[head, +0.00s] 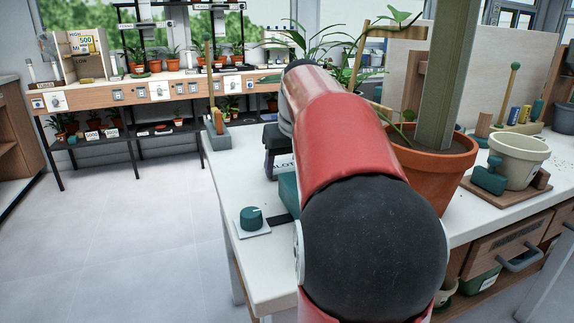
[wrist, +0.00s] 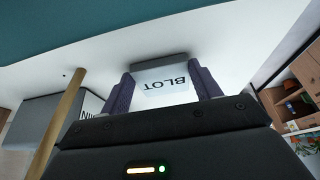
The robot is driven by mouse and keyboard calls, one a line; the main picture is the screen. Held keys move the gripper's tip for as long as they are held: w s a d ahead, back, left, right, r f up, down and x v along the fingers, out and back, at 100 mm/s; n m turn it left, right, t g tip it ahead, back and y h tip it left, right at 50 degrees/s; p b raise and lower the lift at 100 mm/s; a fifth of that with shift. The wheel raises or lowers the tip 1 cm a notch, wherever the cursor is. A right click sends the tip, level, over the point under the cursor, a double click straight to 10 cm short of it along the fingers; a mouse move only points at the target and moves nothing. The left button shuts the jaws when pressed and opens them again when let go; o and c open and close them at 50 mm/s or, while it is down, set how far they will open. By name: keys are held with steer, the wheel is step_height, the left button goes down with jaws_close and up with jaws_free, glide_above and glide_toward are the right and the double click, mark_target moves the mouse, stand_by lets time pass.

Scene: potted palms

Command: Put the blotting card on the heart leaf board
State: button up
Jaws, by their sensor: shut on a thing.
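The blotting card (wrist: 167,87) is a white piece marked BLOT with a grey edge, seen upside down in the wrist view. My gripper (wrist: 164,80) is shut on it, a dark purple finger at each side. In the head view my dark gripper (head: 272,142) is beyond my red arm, over the left part of the white table; a sliver of the card's lettering (head: 284,165) shows beneath it. I cannot pick out the heart leaf board for certain; my arm hides much of the table.
A terracotta pot (head: 432,175) with a thick post stands right of my arm. A teal knob (head: 251,217) on a white plate sits near the table's left edge. A cream pot (head: 519,160) stands at the right. Open floor (head: 150,235) lies left of the table.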

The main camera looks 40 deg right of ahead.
steer(key=shift+f, duration=0.1)
steer(key=o, duration=0.9)
steer(key=shift+o, duration=0.2)
